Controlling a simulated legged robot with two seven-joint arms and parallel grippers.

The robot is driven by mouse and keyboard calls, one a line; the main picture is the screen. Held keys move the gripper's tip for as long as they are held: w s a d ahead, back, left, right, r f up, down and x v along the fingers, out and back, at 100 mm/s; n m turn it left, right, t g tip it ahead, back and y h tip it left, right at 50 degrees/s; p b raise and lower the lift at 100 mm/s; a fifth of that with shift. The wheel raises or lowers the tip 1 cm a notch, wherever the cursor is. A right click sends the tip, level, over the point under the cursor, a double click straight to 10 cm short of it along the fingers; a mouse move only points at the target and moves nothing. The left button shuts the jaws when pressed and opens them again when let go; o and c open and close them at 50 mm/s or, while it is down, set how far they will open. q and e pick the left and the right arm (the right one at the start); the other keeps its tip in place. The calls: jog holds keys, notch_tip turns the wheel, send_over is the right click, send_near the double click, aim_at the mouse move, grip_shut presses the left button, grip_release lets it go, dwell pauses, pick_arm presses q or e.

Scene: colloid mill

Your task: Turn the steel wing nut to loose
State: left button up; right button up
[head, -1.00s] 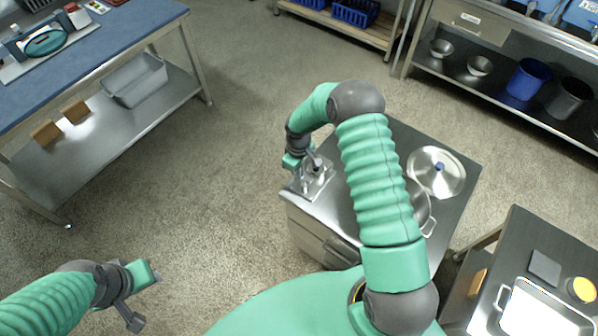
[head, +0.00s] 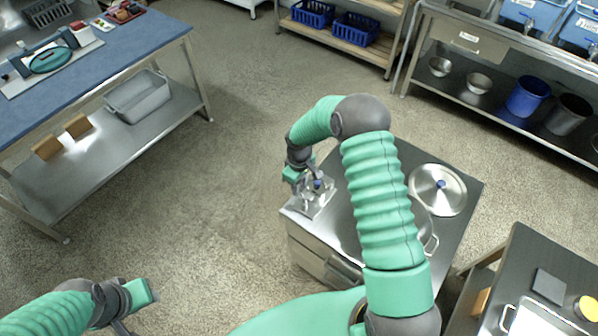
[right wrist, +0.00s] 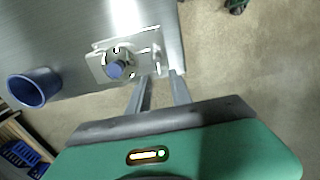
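A bright steel mount (head: 313,204) sits on the corner of the steel cabinet top. It carries a blue-capped part (head: 318,184), which also shows in the right wrist view (right wrist: 115,70). In the right wrist view a small shiny steel piece, seemingly the wing nut (right wrist: 157,60), is at the mount's right edge. My right gripper (right wrist: 161,76) has its two fingers apart, tips close to this piece; contact cannot be told. In the head view my right gripper (head: 309,182) is over the mount and partly hides it. My left gripper (head: 126,322) is at the lower left, away from the cabinet.
A steel lid with a blue knob (head: 438,190) lies on the cabinet top (head: 415,150), by a pot partly hidden behind my right arm. A blue cup (right wrist: 33,88) shows in the right wrist view. A side table (head: 520,270) stands at right. Floor at left is clear.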

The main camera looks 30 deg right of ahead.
notch_tip(320, 180, up, 14)
jog(key=b, duration=0.1)
jog(key=shift+r, duration=0.15)
